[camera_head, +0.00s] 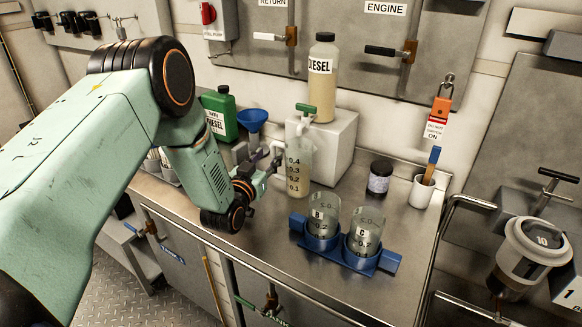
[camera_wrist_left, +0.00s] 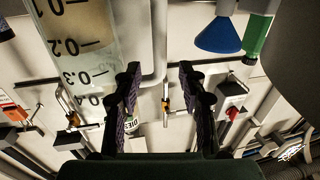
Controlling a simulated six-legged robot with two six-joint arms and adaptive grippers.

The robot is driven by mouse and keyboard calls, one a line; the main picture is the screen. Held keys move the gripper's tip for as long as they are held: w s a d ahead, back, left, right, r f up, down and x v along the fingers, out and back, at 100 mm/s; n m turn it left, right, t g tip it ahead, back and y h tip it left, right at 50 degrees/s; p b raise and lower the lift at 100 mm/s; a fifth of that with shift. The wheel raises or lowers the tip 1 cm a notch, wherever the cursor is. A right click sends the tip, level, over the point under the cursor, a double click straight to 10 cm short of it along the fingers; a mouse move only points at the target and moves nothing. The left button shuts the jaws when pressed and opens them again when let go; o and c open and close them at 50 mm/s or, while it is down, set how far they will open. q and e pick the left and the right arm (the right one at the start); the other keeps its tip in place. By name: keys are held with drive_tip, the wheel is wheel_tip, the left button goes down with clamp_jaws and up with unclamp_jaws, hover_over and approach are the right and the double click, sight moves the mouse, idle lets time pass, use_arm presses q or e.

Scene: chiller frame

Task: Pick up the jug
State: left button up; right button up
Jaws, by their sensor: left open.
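The jug (camera_head: 298,172) is clear with black marks from 0.1 to 0.4 and pale liquid in it. It stands upright on the steel bench, in front of a white block. My left gripper (camera_head: 274,158) is open at the jug's left side, by its handle. In the left wrist view the jug (camera_wrist_left: 78,42) is at the upper left, seen upside down. Its pale handle (camera_wrist_left: 159,40) shows between the lines of my open fingers (camera_wrist_left: 159,72). I cannot tell whether the fingers touch it. My right gripper is not in view.
A diesel bottle (camera_head: 321,80) stands on the white block (camera_head: 338,140). A green can (camera_head: 219,114) and blue funnel (camera_head: 252,118) are behind my left wrist. Two beakers sit in a blue holder (camera_head: 358,262) at the front right. A black-lidded jar (camera_head: 380,177) and white cup (camera_head: 421,192) stand right.

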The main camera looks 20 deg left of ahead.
sight(272, 152)
use_arm(q)
drive_tip(key=w, duration=0.4)
drive_tip(key=shift+f, duration=0.3)
drive_tip(key=shift+w+a, duration=0.1)
drive_tip(key=shift+w, duration=0.1)
drive_tip(key=shift+s+r, duration=0.1)
drive_tip(key=shift+r, duration=0.15)
drive_tip(key=shift+w+f, duration=0.2)
drive_tip(key=shift+w, duration=0.05)
drive_tip(key=shift+c, duration=1.3)
drive_tip(key=shift+s+r, duration=0.15)
drive_tip(key=shift+s, duration=0.05)
clamp_jaws()
drive_tip(key=shift+w, duration=0.15)
